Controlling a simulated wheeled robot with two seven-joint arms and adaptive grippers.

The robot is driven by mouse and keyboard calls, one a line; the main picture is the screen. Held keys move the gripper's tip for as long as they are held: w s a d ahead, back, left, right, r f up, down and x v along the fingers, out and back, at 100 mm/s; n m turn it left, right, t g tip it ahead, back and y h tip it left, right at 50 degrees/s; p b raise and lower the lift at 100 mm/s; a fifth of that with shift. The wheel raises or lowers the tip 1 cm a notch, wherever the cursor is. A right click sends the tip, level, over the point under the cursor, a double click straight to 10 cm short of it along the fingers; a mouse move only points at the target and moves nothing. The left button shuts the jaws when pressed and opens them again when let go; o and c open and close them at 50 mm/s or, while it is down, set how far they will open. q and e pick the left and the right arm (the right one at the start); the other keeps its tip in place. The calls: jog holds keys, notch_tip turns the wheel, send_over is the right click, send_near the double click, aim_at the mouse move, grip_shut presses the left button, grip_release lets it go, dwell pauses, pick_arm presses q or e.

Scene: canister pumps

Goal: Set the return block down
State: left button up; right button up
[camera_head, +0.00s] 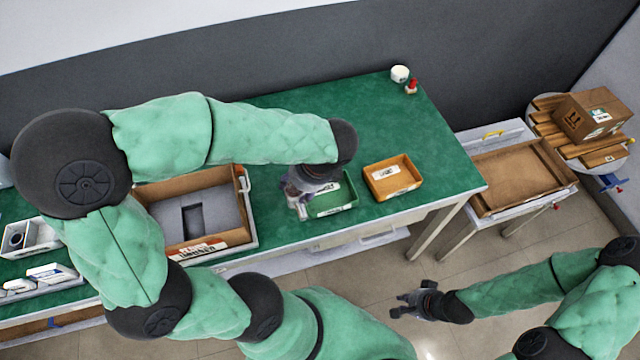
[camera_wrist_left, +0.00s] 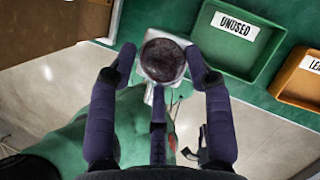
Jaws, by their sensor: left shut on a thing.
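My left gripper (camera_head: 300,193) is low at the left end of the green tray, near the bench's front edge.
A green tray (camera_head: 347,186) marked UNUSED and an orange tray (camera_head: 409,164) stand right of my left gripper. A cardboard box (camera_head: 245,214) with a slotted grey insert (camera_head: 195,215) is on its left.

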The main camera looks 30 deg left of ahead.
pick_arm(q)
jog(key=shift+w+f+b, duration=0.95)
jog(key=shift+w+f, duration=0.55)
jog(key=shift+f, duration=0.3)
jog(key=shift+w+f+b, duration=0.9)
jog(key=shift+w+f, duration=0.6)
jog(key=shift+f, duration=0.25)
jog(key=shift+w+f+b, duration=0.95)
jog(key=shift+w+f, duration=0.55)
jog(key=shift+f, duration=0.3)
jog(key=shift+f, duration=0.15)
jog(key=o, duration=1.5)
jog(key=shift+c, duration=0.2)
jog(key=p+v, duration=0.4)
jog(key=v, duration=0.8)
jog(key=shift+s, duration=0.1)
